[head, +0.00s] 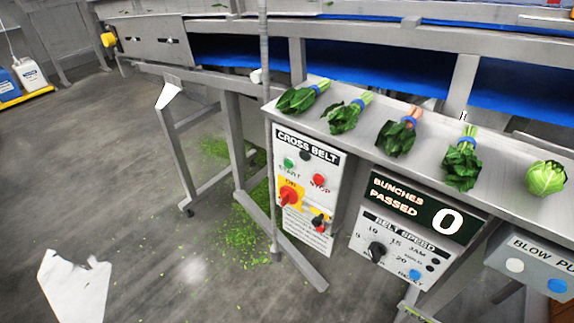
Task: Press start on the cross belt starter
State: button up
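The cross belt starter (332,174) is a pale panel box under the steel ledge, near the middle of the head view. Its green START button (289,163) is at the upper left of the panel face, uncovered. The red STOP button (319,181) is to its right and slightly lower. A dark round lamp or button (305,155) sits under the CROSS BELT label. A red rotary handle (290,196) on a yellow plate is below START, with a black switch (318,220) to its lower right. I do not see my gripper.
Several green bunches (343,117) and a round lettuce (545,178) lie on the steel ledge (500,145). A counter display (425,205) reads 0 above a belt speed panel (398,243). Steel legs (240,145) stand left of the starter. Leaf scraps (245,235) litter the floor.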

grip_shut()
dwell(1.0)
